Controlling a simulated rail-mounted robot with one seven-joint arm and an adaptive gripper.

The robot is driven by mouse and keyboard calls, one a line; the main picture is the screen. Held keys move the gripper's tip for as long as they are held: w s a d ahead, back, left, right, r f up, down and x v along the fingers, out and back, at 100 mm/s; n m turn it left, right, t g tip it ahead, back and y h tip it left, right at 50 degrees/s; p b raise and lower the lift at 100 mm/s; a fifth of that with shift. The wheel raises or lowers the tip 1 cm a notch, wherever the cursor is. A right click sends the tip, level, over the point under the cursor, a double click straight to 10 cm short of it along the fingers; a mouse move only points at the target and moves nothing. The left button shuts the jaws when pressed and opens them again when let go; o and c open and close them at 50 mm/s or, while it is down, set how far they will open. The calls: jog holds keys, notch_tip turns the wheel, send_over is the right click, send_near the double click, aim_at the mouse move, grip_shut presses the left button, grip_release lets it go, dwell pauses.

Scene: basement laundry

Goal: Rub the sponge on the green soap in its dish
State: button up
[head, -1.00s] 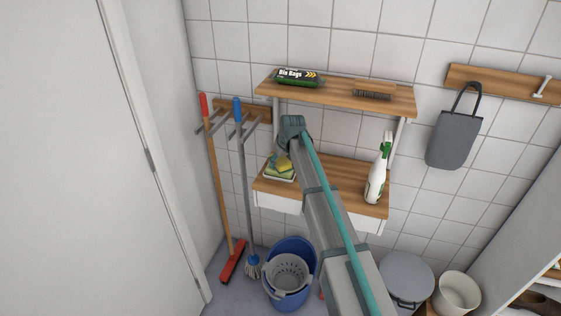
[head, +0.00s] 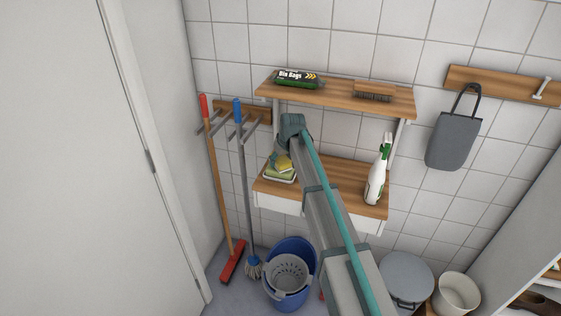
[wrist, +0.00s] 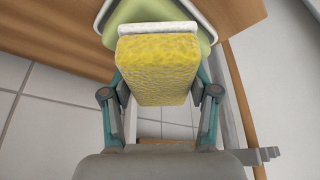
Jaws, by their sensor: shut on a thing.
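My gripper (wrist: 158,85) is shut on the yellow sponge (wrist: 158,68), with a finger on each side of it in the wrist view. The sponge has a thin white layer at its far end. Just beyond it is the green soap (wrist: 206,43) in its white dish (wrist: 103,16), partly hidden by the sponge. In the head view, the sponge (head: 284,161) is over the green soap (head: 279,173) and the dish (head: 284,181) at the left end of the lower wooden shelf. I cannot tell whether sponge and soap touch.
A white spray bottle (head: 376,178) stands at the lower shelf's right. Bin bags (head: 297,78) and a brush (head: 374,91) lie on the upper shelf (head: 335,90) above. A mop (head: 243,170) and broom (head: 221,185) hang left. A blue bucket (head: 308,262) stands below.

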jog(key=shift+r+p, duration=1.2)
jog(key=shift+r, duration=1.75)
